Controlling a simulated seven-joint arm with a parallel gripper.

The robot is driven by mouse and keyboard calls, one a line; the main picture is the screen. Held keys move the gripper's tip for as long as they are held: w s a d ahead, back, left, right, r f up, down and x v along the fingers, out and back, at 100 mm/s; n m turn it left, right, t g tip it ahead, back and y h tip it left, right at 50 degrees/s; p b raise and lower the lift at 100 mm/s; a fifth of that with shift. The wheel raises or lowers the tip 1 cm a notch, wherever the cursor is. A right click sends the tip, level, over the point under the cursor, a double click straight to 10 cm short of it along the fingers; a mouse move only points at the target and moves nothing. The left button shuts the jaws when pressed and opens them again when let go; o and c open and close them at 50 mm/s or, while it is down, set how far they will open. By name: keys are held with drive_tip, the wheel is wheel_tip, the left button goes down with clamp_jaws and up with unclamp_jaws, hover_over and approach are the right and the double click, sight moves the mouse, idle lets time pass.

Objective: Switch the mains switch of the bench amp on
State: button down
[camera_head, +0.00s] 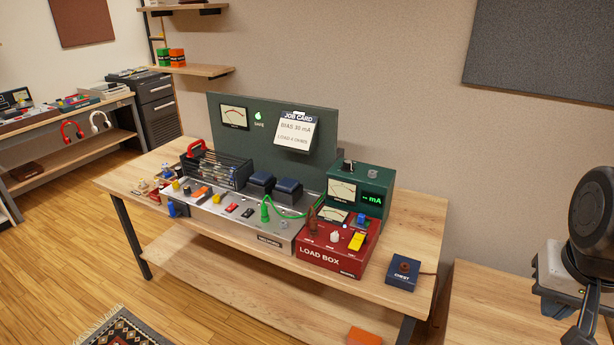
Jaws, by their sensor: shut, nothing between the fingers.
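The bench amp (228,224) is a long silver chassis on the wooden bench. A black cage, two dark blocks with blue tops and a green probe with a green lead are on or at it. Its top carries several small controls, among them a red rocker-like part (231,208), a dark one beside it (247,212), and orange and yellow pieces. Which control is the mains switch, and its position, is too small to tell. Dark parts of my arm stand at the right edge, well apart from the amp. My gripper's fingertips are not visible.
Right of the amp stand a red load box (318,256), a green meter box (372,183) and a small blue box (402,274). A green panel (262,150) with a job card (295,131) rises behind.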

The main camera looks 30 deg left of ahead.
drive_tip(key=w+a+r, duration=0.3)
drive_tip(key=w+a, duration=0.9)
drive_tip(key=w, duration=0.1)
drive_tip(key=w+a+r, duration=0.2)
drive_tip(key=w+a, duration=0.9)
drive_tip(key=w, duration=0.2)
drive_tip(key=w+a+f, duration=0.1)
drive_tip(key=w+a, duration=0.5)
drive_tip(key=a, duration=0.7)
drive_tip(key=g, duration=0.1)
hover_over(234, 204)
drive_tip(key=s, duration=0.2)
wheel_tip(234, 204, down, 21)
drive_tip(key=shift+f, duration=0.1)
drive_tip(key=f, duration=0.4)
drive_tip(key=w+f, duration=0.1)
drive_tip(key=f, duration=0.8)
drive_tip(key=shift+w+f, duration=0.3)
